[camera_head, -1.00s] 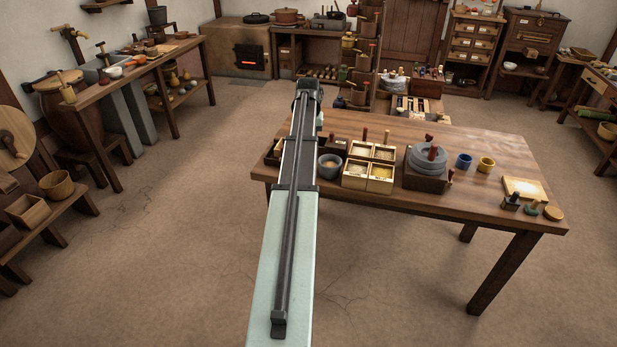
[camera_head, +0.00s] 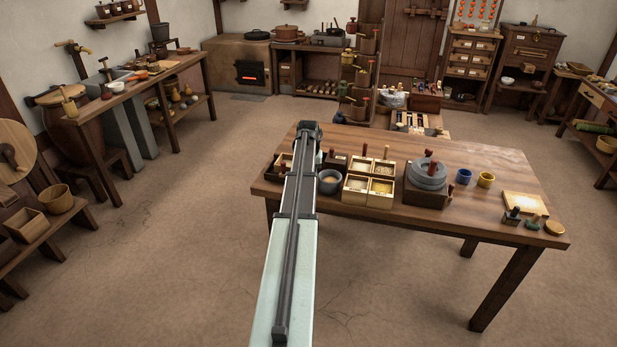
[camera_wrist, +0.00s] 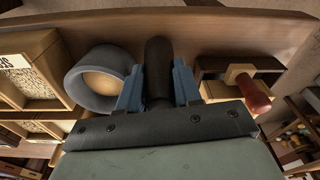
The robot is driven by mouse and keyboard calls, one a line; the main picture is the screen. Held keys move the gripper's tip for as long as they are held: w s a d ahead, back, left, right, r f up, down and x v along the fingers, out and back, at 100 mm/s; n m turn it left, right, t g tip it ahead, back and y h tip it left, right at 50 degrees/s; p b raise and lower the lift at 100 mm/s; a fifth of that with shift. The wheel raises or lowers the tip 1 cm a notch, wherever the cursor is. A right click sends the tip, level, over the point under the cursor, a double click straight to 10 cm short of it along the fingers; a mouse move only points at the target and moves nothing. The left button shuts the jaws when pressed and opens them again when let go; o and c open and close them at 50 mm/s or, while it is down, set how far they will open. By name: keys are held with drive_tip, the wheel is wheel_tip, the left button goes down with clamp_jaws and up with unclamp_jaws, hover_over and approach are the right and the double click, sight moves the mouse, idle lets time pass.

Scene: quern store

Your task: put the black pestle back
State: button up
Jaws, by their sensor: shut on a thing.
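In the wrist view, my gripper (camera_wrist: 158,90) has its two blue-grey fingers on either side of a dark, round-ended rod, the black pestle (camera_wrist: 157,58). The fingers are shut on it. A grey bowl (camera_wrist: 78,88) with pale contents stands just left of the fingers in that view. It also shows on the table in the head view (camera_head: 330,187). A dark wooden holder (camera_wrist: 212,66) lies right of the fingers, with a red-ended wooden handle (camera_wrist: 250,90) beside it. In the head view my arm hides the gripper and pestle. I cannot tell whether the pestle touches anything below.
On the table (camera_head: 480,222), light boxes of grain (camera_head: 355,199) stand right of the bowl.

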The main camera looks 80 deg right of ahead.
drive_tip(key=shift+f, duration=0.3)
drive_tip(key=shift+f, duration=0.1)
drive_tip(key=o, duration=0.8)
drive_tip(key=shift+c, duration=0.2)
wheel_tip(320, 180, up, 12)
drive_tip(key=a, duration=0.1)
drive_tip(key=shift+s+a, duration=0.15)
drive_tip(key=shift+a, duration=0.05)
